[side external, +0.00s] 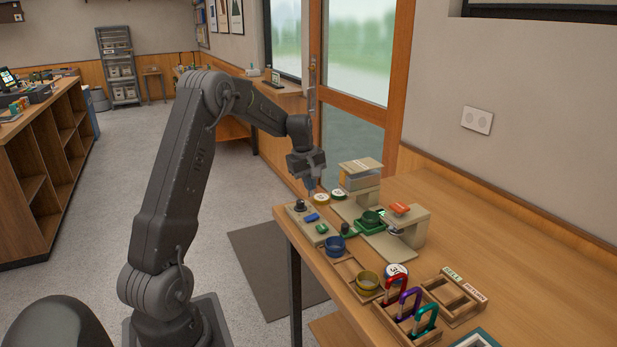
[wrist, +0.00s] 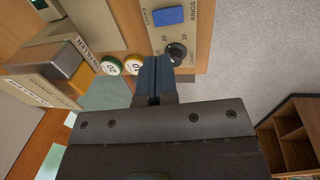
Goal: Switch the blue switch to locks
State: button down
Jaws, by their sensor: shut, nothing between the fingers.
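The blue switch (wrist: 168,18) is a rocker on a beige control panel (wrist: 199,52). In the wrist view, RINGS is printed on its right and a word that looks like LOCKS on its left; which side is pressed I cannot tell. The blue switch also shows small in the side external view (side external: 312,217). A black count knob (wrist: 176,53) sits on the same panel, between the switch and my fingers. My gripper (side external: 311,190) is above the knob end of the panel, pointing down. Its fingers (wrist: 154,68) are shut and empty, apart from the switch.
Round tokens (wrist: 111,65) lie beside the panel. A beige stand (side external: 358,188) is behind. A green tray (side external: 369,223), blue ring (side external: 335,246), yellow ring (side external: 368,280) and carabiners (side external: 410,300) are nearby on the table.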

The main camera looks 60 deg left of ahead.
aim_at(311, 217)
jog(key=f, duration=0.3)
jog(key=w+f, duration=0.1)
jog(key=f, duration=0.5)
jog(key=shift+w, duration=0.25)
jog(key=shift+f, duration=0.1)
jog(key=shift+w+f, duration=0.1)
jog(key=shift+f+g, duration=0.15)
jog(key=shift+g, duration=0.25)
jog(key=shift+s, duration=0.85)
jog(key=shift+r, duration=0.3)
